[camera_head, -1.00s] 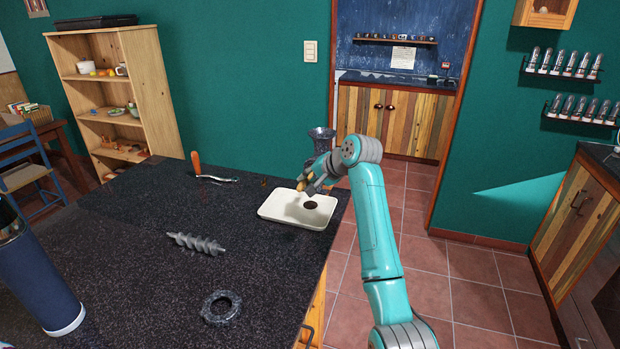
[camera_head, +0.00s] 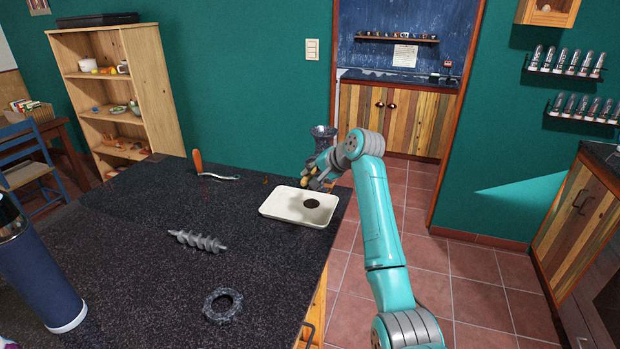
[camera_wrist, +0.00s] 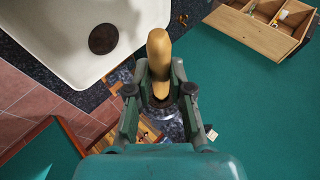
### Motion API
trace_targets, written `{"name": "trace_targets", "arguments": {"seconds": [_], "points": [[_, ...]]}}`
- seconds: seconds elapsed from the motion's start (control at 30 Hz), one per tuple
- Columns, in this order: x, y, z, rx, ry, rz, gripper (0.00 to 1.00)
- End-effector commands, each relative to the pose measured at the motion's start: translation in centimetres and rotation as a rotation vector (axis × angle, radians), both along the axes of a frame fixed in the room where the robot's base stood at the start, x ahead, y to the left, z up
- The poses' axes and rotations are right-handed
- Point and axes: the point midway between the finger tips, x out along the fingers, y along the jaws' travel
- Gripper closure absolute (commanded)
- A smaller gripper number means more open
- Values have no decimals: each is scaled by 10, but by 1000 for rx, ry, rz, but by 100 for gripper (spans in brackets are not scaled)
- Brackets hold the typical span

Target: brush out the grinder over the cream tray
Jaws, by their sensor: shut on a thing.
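The cream tray (camera_head: 284,207) lies near the right edge of the dark counter, with a dark round patch (camera_head: 311,203) on its floor. The patch also shows in the wrist view (camera_wrist: 103,39). The grey grinder body (camera_head: 323,134) stands behind my gripper at the counter's far right corner, its lower part hidden.
A grey screw auger (camera_head: 197,241) and a dark ring (camera_head: 222,305) lie on the counter (camera_head: 130,225). A wooden-handled tool (camera_head: 198,162) lies at the back. A blue cylinder (camera_head: 45,275) stands at left. The counter's middle is mostly clear.

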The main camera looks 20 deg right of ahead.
Motion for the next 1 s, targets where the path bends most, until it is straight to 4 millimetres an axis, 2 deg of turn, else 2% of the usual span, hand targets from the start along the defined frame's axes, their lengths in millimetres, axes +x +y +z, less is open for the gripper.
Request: {"name": "trace_targets", "arguments": {"seconds": [0.2, 0.53, 1.0], "points": [[8, -6, 0, 0, -1, -1, 100], [8, -6, 0, 0, 0, 0, 100], [-12, 9, -1, -1, 0, 1, 100]]}}
